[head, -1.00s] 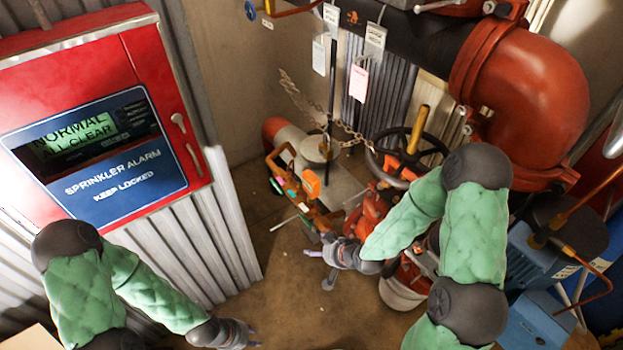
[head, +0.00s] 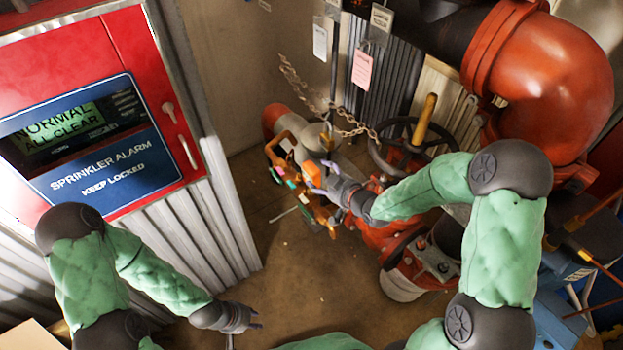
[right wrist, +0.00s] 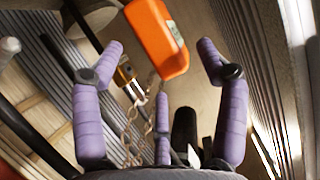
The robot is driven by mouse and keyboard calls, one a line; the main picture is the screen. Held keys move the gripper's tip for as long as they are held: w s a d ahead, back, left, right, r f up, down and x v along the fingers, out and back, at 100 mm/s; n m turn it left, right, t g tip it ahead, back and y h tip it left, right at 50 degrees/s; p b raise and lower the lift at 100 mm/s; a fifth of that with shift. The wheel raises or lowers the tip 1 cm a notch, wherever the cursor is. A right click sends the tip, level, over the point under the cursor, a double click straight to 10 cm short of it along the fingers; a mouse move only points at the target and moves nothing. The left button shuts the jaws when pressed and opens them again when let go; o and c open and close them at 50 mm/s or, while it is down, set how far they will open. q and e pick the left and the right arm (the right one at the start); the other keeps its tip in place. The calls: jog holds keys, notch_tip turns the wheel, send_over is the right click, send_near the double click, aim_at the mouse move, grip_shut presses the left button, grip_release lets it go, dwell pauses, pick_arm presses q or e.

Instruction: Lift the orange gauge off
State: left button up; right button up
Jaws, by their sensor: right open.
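The orange gauge (head: 310,173) is a small block in the middle of the head view, beside the pipework. In the right wrist view the gauge (right wrist: 156,38) shows a small greenish display and hangs at the top, between the finger directions. My right gripper (right wrist: 161,52) is open, its purple fingers spread to either side with the gauge framed between them. I cannot tell whether any finger touches it. In the head view my right gripper (head: 318,190) is right next to the gauge and partly covers what lies behind. My left gripper (head: 257,318) is empty, low at the left.
A brass padlock (right wrist: 127,82) and chain hang close to the right fingers. A black handwheel (head: 378,150), red valve (head: 420,265) and large red pipe elbow (head: 550,85) crowd the right. The red alarm cabinet (head: 75,60) stands left. Bare floor (head: 310,290) lies between.

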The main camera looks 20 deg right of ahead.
jog(key=b+x, duration=0.1)
jog(key=x, duration=0.1)
jog(key=b+x, duration=0.1)
jog(key=x, duration=0.1)
jog(key=shift+w+a+f, duration=0.1)
jog(key=shift+w+f, duration=0.05)
jog(key=shift+f, duration=0.2)
jog(key=shift+w+a, duration=0.15)
jog(key=shift+w, duration=0.3)
jog(key=c, duration=1.2)
